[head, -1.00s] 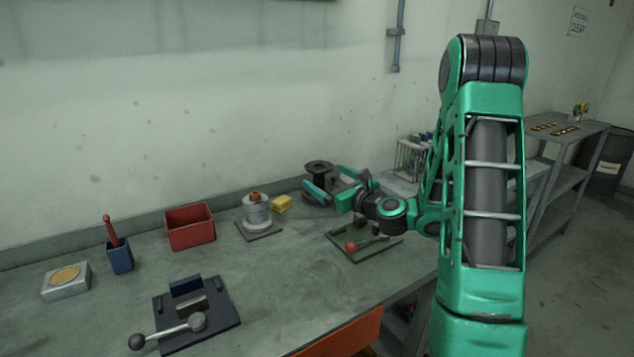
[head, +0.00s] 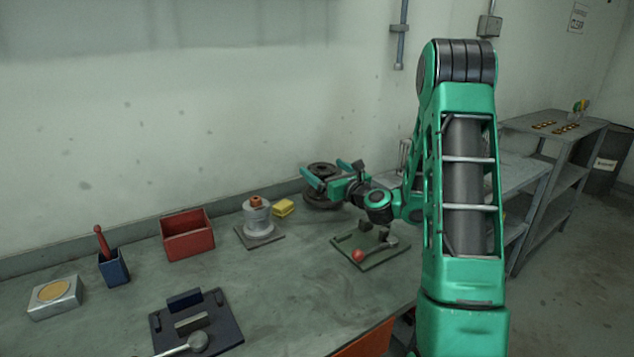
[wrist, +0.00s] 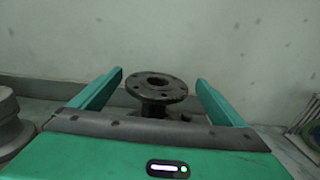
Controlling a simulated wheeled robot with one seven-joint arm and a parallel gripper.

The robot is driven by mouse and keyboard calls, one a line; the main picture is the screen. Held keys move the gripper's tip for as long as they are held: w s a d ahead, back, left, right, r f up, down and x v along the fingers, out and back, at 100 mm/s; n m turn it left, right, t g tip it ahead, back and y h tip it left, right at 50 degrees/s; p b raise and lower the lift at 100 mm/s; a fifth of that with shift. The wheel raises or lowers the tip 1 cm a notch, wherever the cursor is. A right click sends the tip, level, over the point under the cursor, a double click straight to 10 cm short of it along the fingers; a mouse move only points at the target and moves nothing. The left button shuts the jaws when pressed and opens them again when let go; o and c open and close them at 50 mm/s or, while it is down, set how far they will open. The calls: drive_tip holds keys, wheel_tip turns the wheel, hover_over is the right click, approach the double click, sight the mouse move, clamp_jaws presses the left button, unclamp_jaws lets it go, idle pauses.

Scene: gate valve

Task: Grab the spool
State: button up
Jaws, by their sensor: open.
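The spool (head: 322,169) is a dark, flanged piece standing upright at the back of the bench, near the wall. In the wrist view its round top flange (wrist: 157,87), with a centre hole and a ring of small holes, shows between my two fingers. The lower part of the spool is hidden behind the gripper body. My gripper (head: 331,169) is open, with green fingers on either side of the spool's line. In the wrist view, gaps show between the flange and both fingers (wrist: 160,80). I cannot tell how far the fingertips reach along the spool.
A green plate with a red-knobbed lever (head: 370,248) lies in front, below my arm. A red bin (head: 187,234) stands farther left. The wall is close behind.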

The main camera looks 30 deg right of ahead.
drive_tip(key=shift+w+a, duration=0.1)
drive_tip(key=shift+w, duration=0.45)
drive_tip(key=shift+w+a, duration=0.3)
drive_tip(key=shift+d, duration=0.15)
drive_tip(key=c, duration=2)
drive_tip(key=shift+d+r, duration=0.1)
drive_tip(key=shift+r, duration=0.05)
drive_tip(key=shift+c, duration=0.9)
